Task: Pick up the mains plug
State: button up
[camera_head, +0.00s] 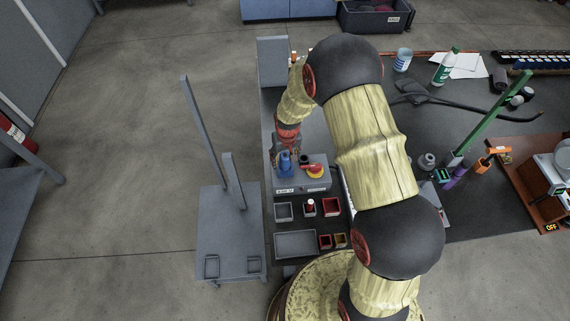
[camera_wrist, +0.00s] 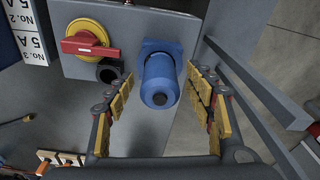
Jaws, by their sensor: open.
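The mains plug is a blue cylinder (camera_wrist: 160,80) with a dark round end, seated at a blue square socket flange on a grey box (camera_wrist: 200,55). In the head view, the plug (camera_head: 284,162) stands at the left part of that box. My gripper (camera_wrist: 160,108) is open, its yellow-padded fingers on either side of the plug with a visible gap on each side. In the head view my gripper (camera_head: 286,146) is beside the box, partly hidden by my own wrist. Whether the fingertips reach the plug's depth I cannot tell.
A red rotary switch on a yellow disc (camera_wrist: 88,42) and a black round fitting (camera_wrist: 109,71) sit left of the plug. Compartment trays (camera_head: 296,243) lie in front of the box. A grey stand (camera_head: 230,225) with upright posts is to the left.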

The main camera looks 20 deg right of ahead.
jog(key=shift+f, duration=0.3)
jog(key=shift+c, duration=1.2)
jog(key=c, duration=1.1)
jog(key=shift+c, duration=0.3)
